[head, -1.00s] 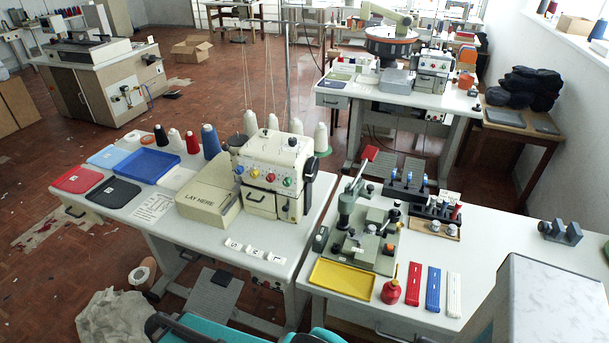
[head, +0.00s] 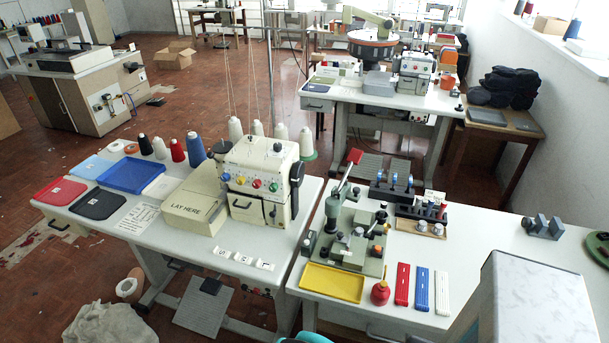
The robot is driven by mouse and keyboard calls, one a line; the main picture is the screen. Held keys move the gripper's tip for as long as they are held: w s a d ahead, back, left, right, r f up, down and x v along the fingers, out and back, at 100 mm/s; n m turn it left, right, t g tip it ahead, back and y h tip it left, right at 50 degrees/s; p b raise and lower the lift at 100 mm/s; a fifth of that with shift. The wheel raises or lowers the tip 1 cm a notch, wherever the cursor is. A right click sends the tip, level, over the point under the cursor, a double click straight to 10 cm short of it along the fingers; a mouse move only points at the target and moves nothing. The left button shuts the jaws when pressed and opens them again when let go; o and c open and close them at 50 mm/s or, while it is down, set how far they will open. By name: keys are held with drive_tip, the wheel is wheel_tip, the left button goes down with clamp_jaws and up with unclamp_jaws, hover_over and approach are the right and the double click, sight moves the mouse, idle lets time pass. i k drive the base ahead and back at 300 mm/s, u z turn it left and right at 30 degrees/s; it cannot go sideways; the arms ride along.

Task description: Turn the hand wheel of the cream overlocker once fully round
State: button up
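The cream overlocker (head: 262,182) stands on the left white table in the head view, with red, blue, yellow and green dials across its front. Its black hand wheel (head: 297,173) is on the machine's right side, seen nearly edge-on. Nothing touches the wheel. A cream box-shaped part marked LAY HERE (head: 190,212) adjoins the machine's left side.
Thread cones (head: 280,133) stand behind the overlocker. Lettered white tags (head: 243,258) lie in front. On the right table are a green press (head: 347,235), a yellow tray (head: 331,283) and a red oil can (head: 380,293). A second pale overlocker (head: 412,73) stands farther back.

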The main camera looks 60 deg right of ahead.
sight(298, 174)
drive_tip(key=z, duration=1.05)
drive_tip(key=k, duration=0.45)
drive_tip(key=u, duration=0.25)
